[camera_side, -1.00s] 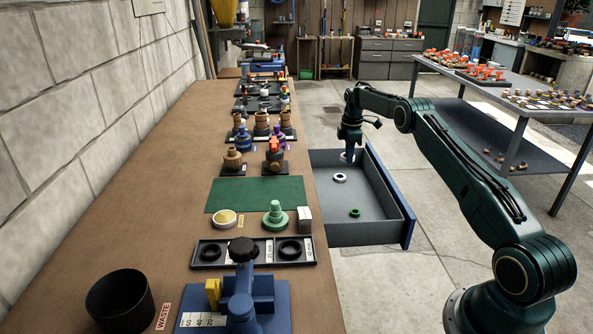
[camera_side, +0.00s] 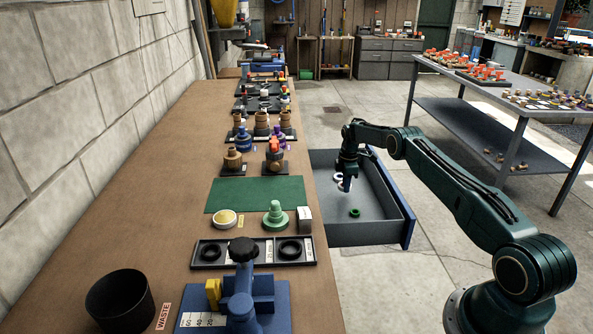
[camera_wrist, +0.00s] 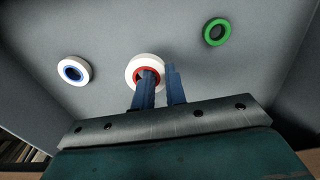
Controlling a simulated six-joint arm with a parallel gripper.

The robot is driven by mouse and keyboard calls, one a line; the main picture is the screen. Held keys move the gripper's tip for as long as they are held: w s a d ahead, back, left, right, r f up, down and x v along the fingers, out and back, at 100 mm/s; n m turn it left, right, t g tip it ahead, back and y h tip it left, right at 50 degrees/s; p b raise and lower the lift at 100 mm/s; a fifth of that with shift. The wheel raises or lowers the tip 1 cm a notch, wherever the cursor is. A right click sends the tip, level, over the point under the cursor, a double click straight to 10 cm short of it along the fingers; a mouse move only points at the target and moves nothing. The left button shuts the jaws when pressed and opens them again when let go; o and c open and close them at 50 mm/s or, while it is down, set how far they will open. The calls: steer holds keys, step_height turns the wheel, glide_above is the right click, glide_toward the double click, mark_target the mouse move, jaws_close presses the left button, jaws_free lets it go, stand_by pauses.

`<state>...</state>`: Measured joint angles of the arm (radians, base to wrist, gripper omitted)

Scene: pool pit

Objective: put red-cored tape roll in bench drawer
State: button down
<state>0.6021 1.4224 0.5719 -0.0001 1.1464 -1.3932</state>
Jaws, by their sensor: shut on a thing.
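The red-cored tape roll (camera_wrist: 132,71), white with a red inner ring, is at my fingertips in the wrist view. My gripper (camera_wrist: 160,76) is shut on its wall, with one blue finger at the red core and the other outside the roll. In the side view my gripper (camera_side: 346,188) points down inside the open bench drawer (camera_side: 365,233). I cannot tell whether the roll touches the drawer floor. The roll is not clearly distinguishable in the side view.
A white blue-cored roll (camera_wrist: 84,68) and a green ring (camera_wrist: 217,32) lie in the drawer; the green ring (camera_side: 354,212) also shows in the side view. The bench (camera_side: 150,190) with fittings stands left of the drawer.

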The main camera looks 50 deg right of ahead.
mark_target(345, 201)
steer(key=shift+f, duration=2.1)
steer(key=shift+f, duration=0.2)
steer(key=c, duration=1.4)
jaws_free()
steer(key=shift+c, duration=0.2)
steer(key=shift+r, duration=0.15)
steer(key=shift+r, duration=6.05)
